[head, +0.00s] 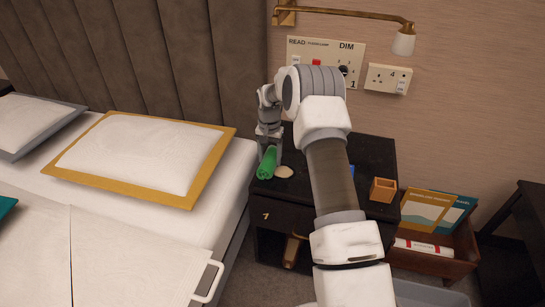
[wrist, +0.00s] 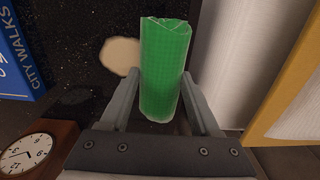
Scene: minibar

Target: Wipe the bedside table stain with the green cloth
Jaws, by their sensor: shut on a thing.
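The rolled green cloth (head: 267,163) is at the left front part of the dark bedside table (head: 365,155). It also shows in the wrist view (wrist: 165,70), standing out between the two fingers. My gripper (wrist: 165,105) is shut on the cloth; in the head view my gripper (head: 268,148) points down over the table's left side. A pale beige round stain (head: 284,171) lies on the tabletop just right of the cloth. In the wrist view the stain (wrist: 120,56) is just left of the cloth. Whether the cloth touches the tabletop is unclear.
The bed (head: 225,210) adjoins the table's left. A wall lamp (head: 403,42) hangs above.

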